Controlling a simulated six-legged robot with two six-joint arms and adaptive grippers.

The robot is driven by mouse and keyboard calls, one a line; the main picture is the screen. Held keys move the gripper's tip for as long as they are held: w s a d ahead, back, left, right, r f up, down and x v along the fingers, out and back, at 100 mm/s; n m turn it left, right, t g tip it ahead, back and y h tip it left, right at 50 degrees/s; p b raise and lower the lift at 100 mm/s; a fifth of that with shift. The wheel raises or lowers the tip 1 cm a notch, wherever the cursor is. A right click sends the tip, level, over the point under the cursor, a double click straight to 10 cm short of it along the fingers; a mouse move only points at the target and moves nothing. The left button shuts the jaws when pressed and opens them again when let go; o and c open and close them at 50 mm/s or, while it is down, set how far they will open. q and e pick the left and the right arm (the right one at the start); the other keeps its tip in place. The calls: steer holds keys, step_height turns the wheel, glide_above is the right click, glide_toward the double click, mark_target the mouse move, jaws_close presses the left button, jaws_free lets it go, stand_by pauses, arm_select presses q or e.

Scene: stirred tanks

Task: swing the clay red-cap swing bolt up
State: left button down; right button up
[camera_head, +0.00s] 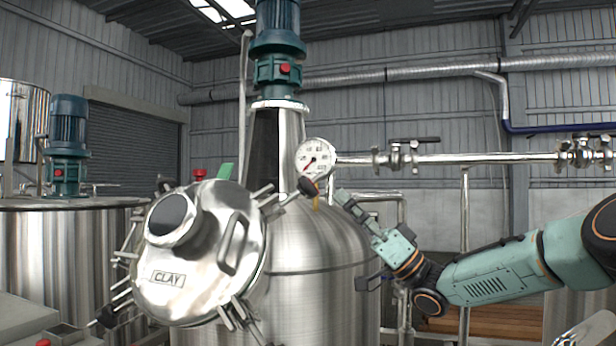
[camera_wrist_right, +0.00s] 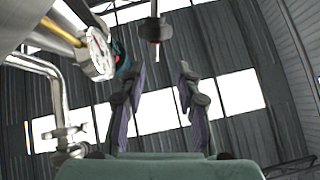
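The round steel lid marked CLAY (camera_head: 205,250) faces me in the head view, with swing bolts around its rim. A red cap (camera_head: 199,173) shows just above its top edge; its mounting is partly hidden. A rod with a dark knob (camera_head: 308,186) sticks out from the lid's upper right; I cannot tell whether the knob is red. My right gripper (camera_head: 345,200) is just right of this knob, apart from it. In the wrist view, the right gripper (camera_wrist_right: 161,80) is open and empty, with a dark-capped rod (camera_wrist_right: 153,28) beyond the fingertips.
A dial gauge (camera_head: 316,158) sits close above the dark knob and also shows in the wrist view (camera_wrist_right: 100,50). A valved pipe (camera_head: 470,159) runs right. Another tank (camera_head: 65,260) stands left.

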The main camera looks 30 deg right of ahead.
mark_target(321, 177)
steer(key=p+x, duration=0.2)
steer(key=x, duration=0.5)
steer(key=shift+a+r, duration=0.15)
steer(key=shift+r, duration=0.1)
steer(key=shift+w, duration=0.1)
steer(key=shift+w+f, duration=0.1)
steer(key=shift+w, duration=0.2)
steer(key=shift+w+d+f, duration=0.2)
steer(key=shift+w+d, duration=0.1)
steer(key=shift+d, duration=0.05)
steer(key=shift+c, duration=0.2)
steer(key=shift+s+r, duration=0.15)
steer(key=shift+s, duration=0.15)
steer(key=shift+c, duration=1.4)
steer(key=shift+s+a+r, duration=0.15)
steer(key=shift+s+a, duration=0.1)
steer(key=shift+a, duration=0.1)
steer(key=c, duration=0.3)
steer(key=shift+w+d, duration=0.3)
jaws_close()
arm_select(q)
steer(key=shift+w+d+r, duration=0.1)
steer(key=shift+w+r, duration=0.1)
steer(key=shift+r, duration=0.9)
arm_select(e)
steer(key=shift+s, duration=0.1)
